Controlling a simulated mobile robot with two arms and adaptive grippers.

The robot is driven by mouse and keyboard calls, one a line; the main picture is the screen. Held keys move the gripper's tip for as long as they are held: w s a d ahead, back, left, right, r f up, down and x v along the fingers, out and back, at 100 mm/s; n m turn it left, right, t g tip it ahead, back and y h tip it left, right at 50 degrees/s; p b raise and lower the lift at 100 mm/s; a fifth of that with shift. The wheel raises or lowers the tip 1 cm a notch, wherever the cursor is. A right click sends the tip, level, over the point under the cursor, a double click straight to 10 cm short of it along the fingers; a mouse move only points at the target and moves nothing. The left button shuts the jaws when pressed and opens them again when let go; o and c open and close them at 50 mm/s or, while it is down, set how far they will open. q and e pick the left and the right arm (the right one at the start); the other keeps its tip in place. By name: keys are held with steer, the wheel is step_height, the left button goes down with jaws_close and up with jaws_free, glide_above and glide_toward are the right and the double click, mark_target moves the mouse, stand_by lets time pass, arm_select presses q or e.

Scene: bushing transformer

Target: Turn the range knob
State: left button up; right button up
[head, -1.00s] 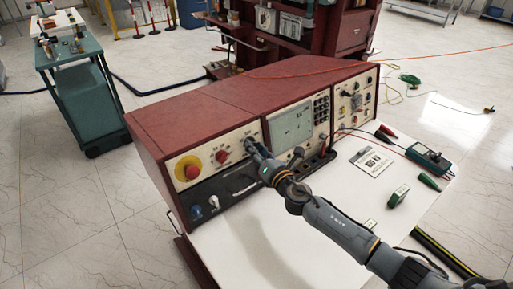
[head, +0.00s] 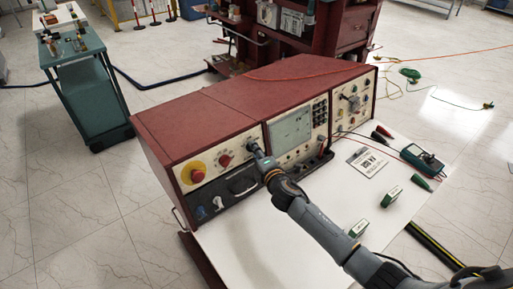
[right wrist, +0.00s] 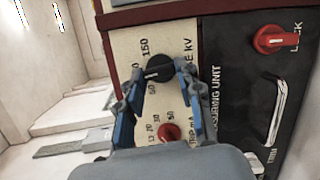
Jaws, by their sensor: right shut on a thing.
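The range knob (right wrist: 158,70) is black and round, on a cream panel strip marked "150" and "kV" in the right wrist view. My right gripper (right wrist: 160,77) has one finger on each side of the knob and is shut on it. In the head view my right gripper (head: 257,155) reaches the front of the red-topped test set (head: 230,105), left of its screen (head: 290,130). The knob itself is mostly hidden there by the gripper. My left gripper is not in view.
A smaller red knob (right wrist: 168,132) sits close to the gripper. A red lock knob (right wrist: 275,39) and a handle (right wrist: 278,110) are on the dark panel. On the white worktop (head: 245,230) lie a meter (head: 422,157), a card (head: 367,161) and small green-white blocks (head: 391,196).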

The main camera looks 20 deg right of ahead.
steer(key=shift+r+m+p, duration=0.1)
steer(key=shift+m+p, duration=0.4)
steer(key=shift+m, duration=0.3)
steer(key=o, duration=1.1)
steer(key=shift+o, duration=0.2)
steer(key=a+v, duration=0.1)
steer(key=v, duration=1.1)
steer(key=shift+d+r, duration=0.2)
steer(key=shift+d, duration=0.25)
